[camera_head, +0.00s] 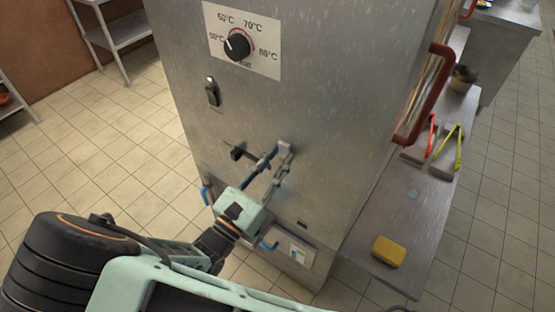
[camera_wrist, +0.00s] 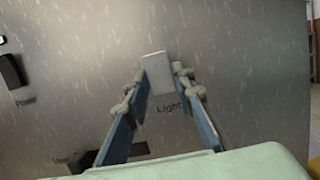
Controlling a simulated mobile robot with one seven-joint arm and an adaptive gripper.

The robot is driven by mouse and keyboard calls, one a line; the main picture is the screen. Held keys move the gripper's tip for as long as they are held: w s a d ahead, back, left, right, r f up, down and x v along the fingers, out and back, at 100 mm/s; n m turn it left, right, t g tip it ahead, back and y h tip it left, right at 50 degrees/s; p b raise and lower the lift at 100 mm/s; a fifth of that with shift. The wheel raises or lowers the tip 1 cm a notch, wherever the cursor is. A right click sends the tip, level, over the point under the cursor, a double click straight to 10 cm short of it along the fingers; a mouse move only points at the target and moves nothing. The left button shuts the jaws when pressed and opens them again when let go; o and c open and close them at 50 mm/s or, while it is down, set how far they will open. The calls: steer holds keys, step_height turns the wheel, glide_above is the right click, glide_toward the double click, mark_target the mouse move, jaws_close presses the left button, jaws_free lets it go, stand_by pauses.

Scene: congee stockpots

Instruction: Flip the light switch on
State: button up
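The light switch (camera_wrist: 157,72) is a pale grey, upright block on the steel cabinet face, with the word "Light" printed below it in the wrist view. My gripper (camera_wrist: 160,79) is open, with one finger on each side of the switch and the tips close to its sides. I cannot tell whether they touch it. In the head view my gripper (camera_head: 273,155) reaches up to the front of the steel cabinet (camera_head: 330,110), and its fingers largely hide the switch.
A black switch marked "Power" (camera_wrist: 12,72) is at left. A temperature dial (camera_head: 237,46) and a toggle (camera_head: 212,92) are higher on the cabinet. A side shelf (camera_head: 385,225) at right holds a yellow sponge (camera_head: 389,251) and tongs (camera_head: 446,148). Tiled floor at left is clear.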

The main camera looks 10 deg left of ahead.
steer(key=o, duration=0.3)
steer(key=shift+o, duration=0.2)
steer(key=shift+s, duration=0.1)
steer(key=v, duration=1.2)
